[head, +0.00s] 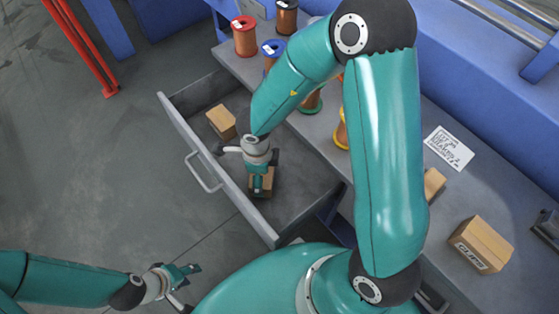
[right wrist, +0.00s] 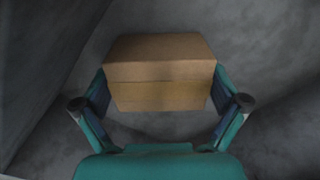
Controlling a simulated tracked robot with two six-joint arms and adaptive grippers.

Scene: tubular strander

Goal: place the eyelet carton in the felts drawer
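The drawer (head: 183,143) is pulled open below the bench. My right gripper (head: 261,178) reaches down into it, shut on a brown carton (head: 263,186) low in the drawer. In the right wrist view, this carton (right wrist: 160,72) sits between the two finger pads, which appear to touch its sides. No label shows on it, so I cannot confirm that it is the eyelet carton; whether it touches the drawer floor is unclear. Another brown carton (head: 221,122) lies near the drawer's far left corner. My left gripper (head: 186,283) is open and empty over the floor at bottom left.
A carton marked CLIPS (head: 481,245) and a partly hidden carton (head: 433,184) stand on the bench, near a white paper sheet (head: 449,148). Several wire spools, including a red one (head: 244,36), stand at the back. A red rail (head: 84,48) is at upper left.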

